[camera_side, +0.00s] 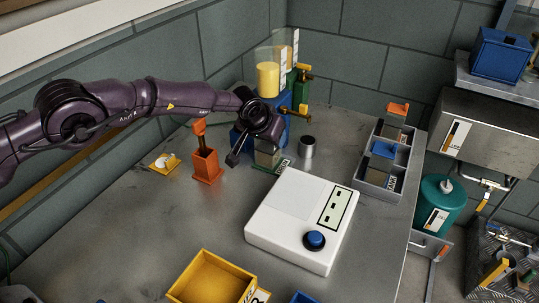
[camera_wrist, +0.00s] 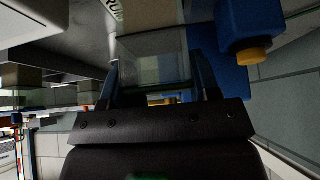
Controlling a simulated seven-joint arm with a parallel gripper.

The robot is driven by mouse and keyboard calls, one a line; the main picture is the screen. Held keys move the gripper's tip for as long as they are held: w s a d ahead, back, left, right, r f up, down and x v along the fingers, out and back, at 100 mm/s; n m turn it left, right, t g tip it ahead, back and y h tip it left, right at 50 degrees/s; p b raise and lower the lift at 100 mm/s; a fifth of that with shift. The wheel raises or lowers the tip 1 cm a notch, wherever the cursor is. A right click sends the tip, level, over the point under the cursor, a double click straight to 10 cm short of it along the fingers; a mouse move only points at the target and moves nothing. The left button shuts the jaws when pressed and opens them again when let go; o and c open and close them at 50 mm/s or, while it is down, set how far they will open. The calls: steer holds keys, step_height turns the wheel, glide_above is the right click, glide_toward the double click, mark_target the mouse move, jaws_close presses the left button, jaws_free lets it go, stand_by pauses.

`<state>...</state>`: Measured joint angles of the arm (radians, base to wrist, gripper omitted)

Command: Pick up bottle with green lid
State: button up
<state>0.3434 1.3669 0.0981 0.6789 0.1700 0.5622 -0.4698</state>
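A clear, square-sided bottle (camera_side: 267,156) with greyish contents stands on a small green labelled base (camera_side: 271,168) in front of the blue dispenser. My gripper (camera_side: 257,148) is directly above and around its upper part, and covers its top, so I cannot see a lid or its colour in the side view. One finger stands out to the left of the bottle with a gap. In the wrist view the clear bottle (camera_wrist: 155,62) lies between the two spread fingers of my gripper (camera_wrist: 155,75). The fingers look open and not closed on it.
A blue dispenser (camera_side: 242,138) with a yellow-filled tank (camera_side: 268,80) stands close behind. An orange holder (camera_side: 206,166) is left and a metal cup (camera_side: 307,147) right. A grey rack (camera_side: 371,188) holds blue- and orange-lidded bottles. A white box (camera_side: 290,202) with a blue button is in front.

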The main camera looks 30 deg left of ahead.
jaws_close()
steer(key=shift+r, duration=0.1)
steer(key=shift+r, duration=0.1)
